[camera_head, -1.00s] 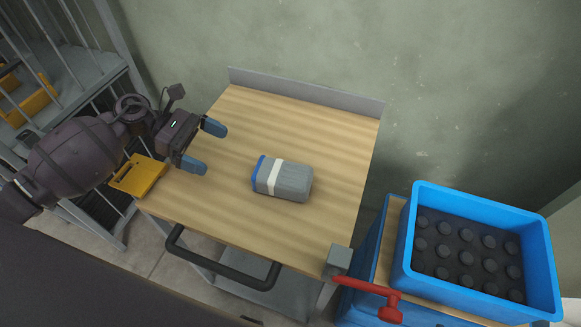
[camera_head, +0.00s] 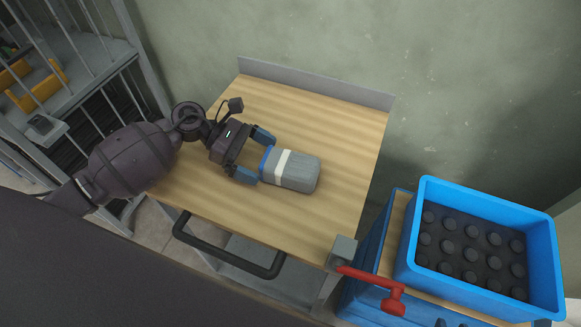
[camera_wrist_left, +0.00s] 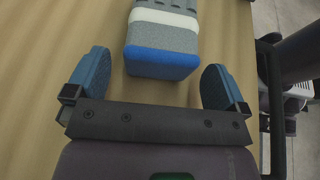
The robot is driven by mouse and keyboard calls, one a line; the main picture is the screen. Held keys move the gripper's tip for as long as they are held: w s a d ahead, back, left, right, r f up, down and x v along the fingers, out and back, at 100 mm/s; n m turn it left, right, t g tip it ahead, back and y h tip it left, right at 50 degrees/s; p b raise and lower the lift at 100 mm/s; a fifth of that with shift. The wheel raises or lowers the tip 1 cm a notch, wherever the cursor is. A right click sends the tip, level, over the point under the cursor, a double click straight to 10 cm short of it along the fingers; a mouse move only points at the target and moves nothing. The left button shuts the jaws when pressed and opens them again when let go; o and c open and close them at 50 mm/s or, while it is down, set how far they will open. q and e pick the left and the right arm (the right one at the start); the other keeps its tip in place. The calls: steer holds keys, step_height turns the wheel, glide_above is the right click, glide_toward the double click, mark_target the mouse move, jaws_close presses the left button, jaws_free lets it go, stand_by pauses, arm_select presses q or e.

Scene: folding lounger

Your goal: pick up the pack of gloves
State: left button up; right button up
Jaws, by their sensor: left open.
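The pack of gloves (camera_head: 291,170) is a grey block with a white band and a blue end, lying on the wooden table top. My left gripper (camera_head: 255,157) is open at its blue end, with one blue finger on each side of that end. In the left wrist view, the pack (camera_wrist_left: 162,42) lies ahead with its blue end just between the tips of the left gripper's fingers (camera_wrist_left: 155,72). A gap shows on both sides, so the fingers look clear of it. My right gripper is not in view.
The wooden table (camera_head: 335,135) has a raised grey back edge and a black handle (camera_head: 225,255) at the front. A blue crate (camera_head: 420,262) with a black studded inside stands at the right, near a red lever (camera_head: 375,280). Barred shelving (camera_head: 85,65) stands at the left.

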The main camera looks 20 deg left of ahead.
arm_select(q)
steer(key=shift+d+f, duration=0.15)
steer(key=shift+d, duration=0.2)
steer(key=c, duration=1)
